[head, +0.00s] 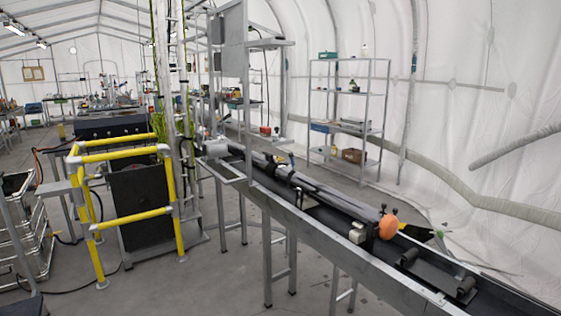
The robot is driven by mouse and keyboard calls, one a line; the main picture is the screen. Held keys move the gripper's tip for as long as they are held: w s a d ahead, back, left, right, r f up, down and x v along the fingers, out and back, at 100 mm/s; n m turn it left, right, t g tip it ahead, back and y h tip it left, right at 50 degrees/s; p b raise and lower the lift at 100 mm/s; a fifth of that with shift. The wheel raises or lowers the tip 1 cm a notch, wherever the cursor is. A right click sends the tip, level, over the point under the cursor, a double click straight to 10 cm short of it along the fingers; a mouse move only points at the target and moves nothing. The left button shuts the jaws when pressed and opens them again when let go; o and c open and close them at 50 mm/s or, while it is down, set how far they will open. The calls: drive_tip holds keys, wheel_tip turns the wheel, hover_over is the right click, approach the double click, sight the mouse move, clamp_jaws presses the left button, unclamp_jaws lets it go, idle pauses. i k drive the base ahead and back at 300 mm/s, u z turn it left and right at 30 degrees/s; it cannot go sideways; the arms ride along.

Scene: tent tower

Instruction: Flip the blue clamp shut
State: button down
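I cannot make out a blue clamp in the head view. A long grey metal rail (335,247) runs from the middle to the lower right, on metal legs. A long dark body (330,197) lies along it, with small dark fittings (283,170) around its far part; these are too small to tell whether one is a clamp, open or shut. An orange rounded piece (388,226) sits at its near end, beside a small pale box (357,233). My gripper does not show in this view.
A yellow railing (126,157) surrounds a dark panel (140,207) left of the rail. A metal shelf rack (362,128) stands behind it by the white tent wall. Metal cases (30,245) stand at the far left. Grey floor (215,280) is open in front of the rail.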

sight(291, 173)
drive_tip(key=u, duration=0.35)
drive_tip(key=i, duration=0.65)
drive_tip(key=u, duration=0.95)
drive_tip(key=i, duration=0.65)
drive_tip(key=u, duration=0.35)
